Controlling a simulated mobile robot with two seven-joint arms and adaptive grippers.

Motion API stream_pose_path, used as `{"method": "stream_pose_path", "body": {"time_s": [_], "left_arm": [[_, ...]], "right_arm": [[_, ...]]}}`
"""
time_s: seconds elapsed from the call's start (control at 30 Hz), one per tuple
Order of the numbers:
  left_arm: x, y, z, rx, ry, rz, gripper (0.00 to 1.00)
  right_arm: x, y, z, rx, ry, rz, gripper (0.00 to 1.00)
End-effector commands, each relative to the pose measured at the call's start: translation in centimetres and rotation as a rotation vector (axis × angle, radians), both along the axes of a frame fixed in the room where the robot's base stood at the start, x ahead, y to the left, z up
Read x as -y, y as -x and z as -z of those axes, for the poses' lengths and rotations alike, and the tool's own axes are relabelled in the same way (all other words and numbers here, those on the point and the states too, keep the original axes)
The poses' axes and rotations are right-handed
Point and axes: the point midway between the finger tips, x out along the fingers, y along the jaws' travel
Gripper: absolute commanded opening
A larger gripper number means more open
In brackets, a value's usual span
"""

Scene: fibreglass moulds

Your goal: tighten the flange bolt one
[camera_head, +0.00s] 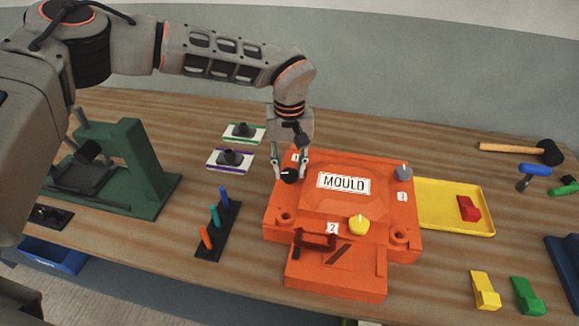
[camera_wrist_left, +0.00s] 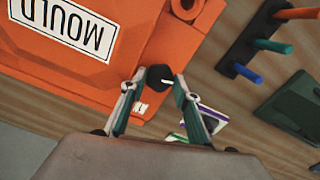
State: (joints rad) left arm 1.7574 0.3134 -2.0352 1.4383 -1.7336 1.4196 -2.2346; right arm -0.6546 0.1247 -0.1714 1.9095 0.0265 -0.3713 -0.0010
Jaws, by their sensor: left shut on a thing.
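The orange mould (camera_head: 315,207) stands on the wooden table with a MOULD label on top. Flange bolt one, a black knob (camera_head: 289,175) with a white mark, sits at the mould's back left corner beside the label 1. My left gripper (camera_head: 290,173) points down and is shut on this black knob. The left wrist view shows the knob (camera_wrist_left: 158,76) between the two fingertips. A yellow knob (camera_head: 358,225) is by label 2, and a grey knob (camera_head: 403,171) is above label 3. My right gripper is not in view.
Two small trays (camera_head: 230,157) lie behind. A yellow tray (camera_head: 450,226) with a red block is at right, with a mallet (camera_head: 515,149) farther back.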

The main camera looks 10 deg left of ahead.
Motion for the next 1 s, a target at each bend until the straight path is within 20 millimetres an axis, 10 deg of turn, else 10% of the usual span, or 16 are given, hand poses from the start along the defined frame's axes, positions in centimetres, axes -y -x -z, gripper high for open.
{"method": "stream_pose_path", "body": {"time_s": [0.9, 0.93, 1.0], "left_arm": [[0.01, -0.26, -0.25, 0.007, 0.001, 0.180, 0.09], [0.01, -0.26, -0.25, 0.007, 0.001, 0.180, 0.36], [0.02, -0.23, -0.24, 0.007, 0.001, 0.180, 0.48]], "right_arm": [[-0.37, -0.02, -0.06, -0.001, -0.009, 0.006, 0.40], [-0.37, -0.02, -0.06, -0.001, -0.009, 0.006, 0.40], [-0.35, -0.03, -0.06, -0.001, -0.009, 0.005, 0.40]]}}
